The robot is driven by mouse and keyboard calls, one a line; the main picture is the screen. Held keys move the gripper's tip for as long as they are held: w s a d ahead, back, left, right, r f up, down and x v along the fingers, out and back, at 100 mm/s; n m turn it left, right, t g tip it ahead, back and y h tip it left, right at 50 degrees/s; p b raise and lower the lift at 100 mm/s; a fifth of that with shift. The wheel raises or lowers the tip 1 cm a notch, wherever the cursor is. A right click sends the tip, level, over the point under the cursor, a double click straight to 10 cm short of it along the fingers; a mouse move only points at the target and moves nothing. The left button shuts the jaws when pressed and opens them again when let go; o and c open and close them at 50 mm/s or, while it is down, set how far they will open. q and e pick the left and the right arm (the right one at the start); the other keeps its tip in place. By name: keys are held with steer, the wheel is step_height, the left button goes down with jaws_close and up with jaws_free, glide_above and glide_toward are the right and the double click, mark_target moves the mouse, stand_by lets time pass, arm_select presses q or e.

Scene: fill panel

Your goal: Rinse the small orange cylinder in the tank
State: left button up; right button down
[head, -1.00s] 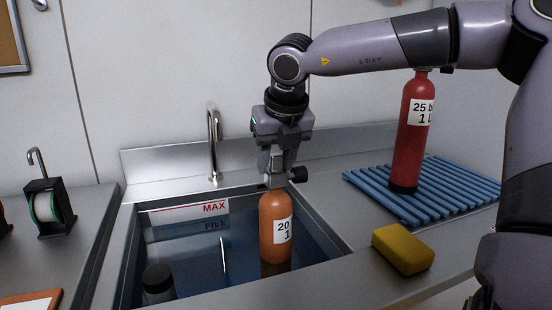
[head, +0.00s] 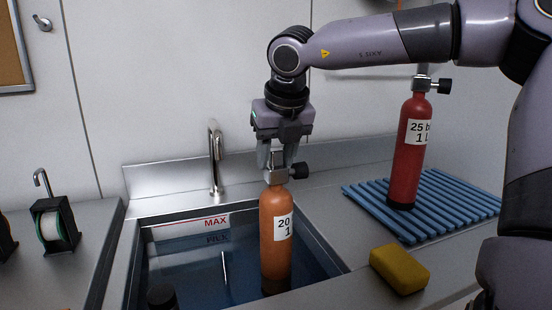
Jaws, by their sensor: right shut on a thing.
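The small orange cylinder (head: 271,235) is upright over the tank, with a white label and a metal valve with a black knob on top. My right gripper (head: 279,158) is shut on its valve from above. The cylinder's dark base is low in the tank opening; I cannot tell whether it touches the water. The tank (head: 338,262) is a sunken basin with dark blue water and a red MAX mark on its back wall. My left gripper is not in view.
A red cylinder (head: 410,150) stands on a blue slatted rack (head: 450,205) at the right. A yellow sponge (head: 399,269) lies on the counter right of the tank. A tap (head: 215,160) stands behind the tank. A dark round-topped object (head: 161,297) is at the tank's front left. A tape dispenser (head: 53,226) stands at the left.

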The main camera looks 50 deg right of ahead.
arm_select(q)
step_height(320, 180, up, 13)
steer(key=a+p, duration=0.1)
steer(key=p, duration=1.4)
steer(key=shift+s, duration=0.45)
arm_select(e)
step_height(320, 180, up, 21)
steer(key=shift+r, duration=0.2)
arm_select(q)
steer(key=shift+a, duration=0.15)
